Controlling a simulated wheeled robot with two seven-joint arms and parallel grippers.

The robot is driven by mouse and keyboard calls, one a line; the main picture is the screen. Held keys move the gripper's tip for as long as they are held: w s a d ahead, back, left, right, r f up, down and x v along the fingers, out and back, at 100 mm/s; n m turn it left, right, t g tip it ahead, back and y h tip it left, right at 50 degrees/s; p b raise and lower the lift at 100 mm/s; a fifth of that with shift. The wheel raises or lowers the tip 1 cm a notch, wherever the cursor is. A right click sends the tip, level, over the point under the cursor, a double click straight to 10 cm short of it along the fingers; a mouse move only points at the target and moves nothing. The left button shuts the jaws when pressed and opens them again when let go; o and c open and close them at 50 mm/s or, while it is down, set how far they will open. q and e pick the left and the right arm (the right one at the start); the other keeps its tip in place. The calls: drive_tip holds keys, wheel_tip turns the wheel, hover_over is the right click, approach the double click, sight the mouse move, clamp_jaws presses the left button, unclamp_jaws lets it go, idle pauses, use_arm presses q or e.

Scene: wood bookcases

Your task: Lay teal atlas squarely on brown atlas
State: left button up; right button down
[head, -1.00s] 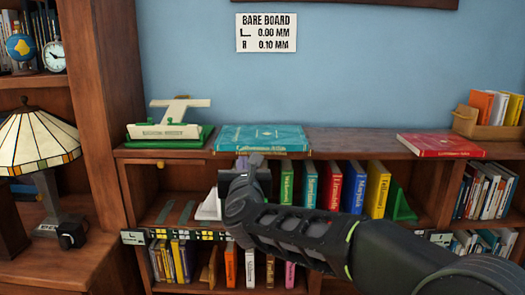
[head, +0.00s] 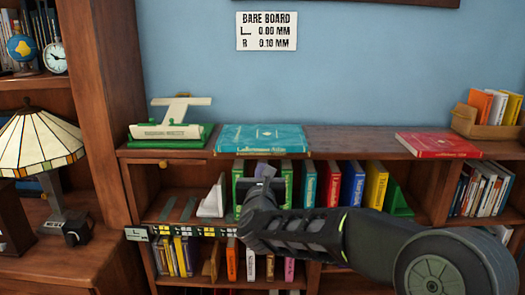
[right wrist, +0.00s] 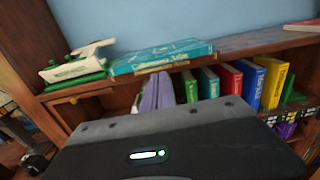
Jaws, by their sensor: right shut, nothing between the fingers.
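The teal atlas (head: 262,138) lies flat on the top board of the low bookcase, cover up. In the right wrist view the teal atlas (right wrist: 165,54) rests on a brown atlas (right wrist: 166,66), whose lettered spine shows as a thin band beneath it. The two look roughly aligned; the far edges are hidden, so I cannot tell if they are exactly square. My right gripper (head: 262,183) is shut and empty, below the atlases and in front of the row of upright books, apart from both atlases. My left gripper is not in view.
A green and cream stand (head: 172,125) is left of the atlases; a red book (head: 438,145) lies on the board to the right. Bare board (head: 350,140) lies between. Upright books and a white bookend (head: 213,200) fill the shelf below. A lamp (head: 42,140) stands left.

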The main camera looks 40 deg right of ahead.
sight(263, 147)
drive_tip(key=p+x, duration=0.5)
drive_tip(key=x, duration=0.7)
drive_tip(key=shift+w+d+r, duration=0.15)
drive_tip(key=shift+w+d, duration=0.05)
drive_tip(key=shift+w+d+p, duration=0.2)
drive_tip(key=shift+w+p, duration=0.1)
